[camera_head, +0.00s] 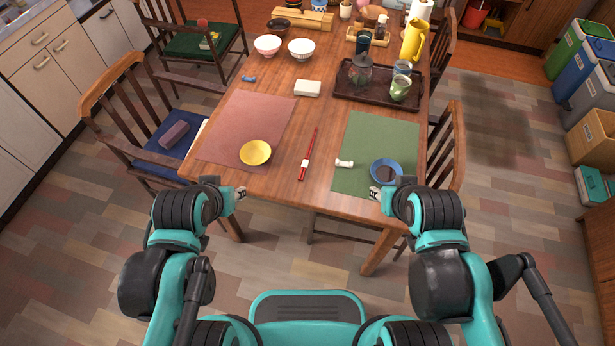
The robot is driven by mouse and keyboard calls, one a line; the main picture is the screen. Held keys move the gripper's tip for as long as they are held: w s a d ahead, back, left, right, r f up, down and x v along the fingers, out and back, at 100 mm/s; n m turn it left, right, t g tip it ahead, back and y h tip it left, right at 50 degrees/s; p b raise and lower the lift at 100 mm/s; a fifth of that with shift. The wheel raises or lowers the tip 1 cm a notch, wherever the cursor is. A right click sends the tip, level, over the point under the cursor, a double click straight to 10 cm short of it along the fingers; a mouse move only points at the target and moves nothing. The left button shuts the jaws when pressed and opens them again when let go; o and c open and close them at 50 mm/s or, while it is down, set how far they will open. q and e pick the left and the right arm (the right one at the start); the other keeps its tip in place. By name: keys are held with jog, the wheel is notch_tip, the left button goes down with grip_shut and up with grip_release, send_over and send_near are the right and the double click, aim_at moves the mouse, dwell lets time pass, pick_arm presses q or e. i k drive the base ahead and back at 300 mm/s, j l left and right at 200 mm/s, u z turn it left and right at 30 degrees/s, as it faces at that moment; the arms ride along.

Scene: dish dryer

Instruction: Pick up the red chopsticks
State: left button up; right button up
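The red chopsticks (311,146) lie together on the bare wood between two placemats, pointing away from me. A white band (304,170) sits near their front end. My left gripper (239,193) is at the table's front edge, to the left of and nearer to me than the chopsticks. My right gripper (376,193) is at the front edge by the blue bowl, to the right of the chopsticks. Neither gripper touches the chopsticks. The fingers are too small to tell whether they are open.
A yellow plate (255,152) is on the pink placemat (232,118). A blue bowl (386,171) and a small white object (344,163) are on the green placemat (371,128). A dark tray (352,92) with a pitcher and glasses stands farther back. Wood around the chopsticks is clear.

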aim_at(306, 161)
jog(key=k+j+z, duration=0.1)
jog(key=z, duration=1.25)
jog(key=j+z, duration=0.2)
jog(key=j, duration=0.65)
